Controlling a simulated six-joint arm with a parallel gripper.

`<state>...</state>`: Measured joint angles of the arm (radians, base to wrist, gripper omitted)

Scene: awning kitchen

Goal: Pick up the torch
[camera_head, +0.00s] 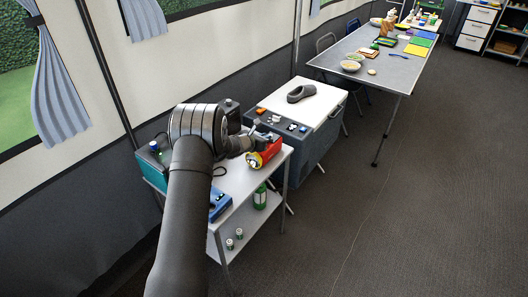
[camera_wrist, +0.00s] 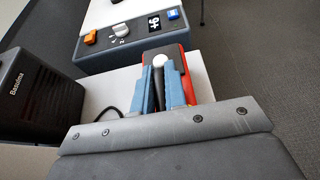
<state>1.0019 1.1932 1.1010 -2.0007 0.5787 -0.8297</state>
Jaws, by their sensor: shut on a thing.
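The torch (camera_head: 269,152) is red with a yellow head and sits at the right edge of the small white table, partly hidden by my gripper (camera_head: 252,142). In the wrist view, the red torch body (camera_wrist: 188,84) shows beside and behind the right blue finger. My gripper (camera_wrist: 162,78) is shut, its two blue fingers on either side of a dark handle with a pale round end. The torch's underside is hidden, so I cannot tell whether it touches the tabletop.
The white table (camera_head: 236,186) also bears a blue item (camera_head: 220,203) and a teal box (camera_head: 150,171). A black speaker (camera_wrist: 36,92) stands left of my gripper. Behind is a grey unit (camera_head: 300,150) with knobs and a dark shoe (camera_head: 301,93) on top. The floor at right is open.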

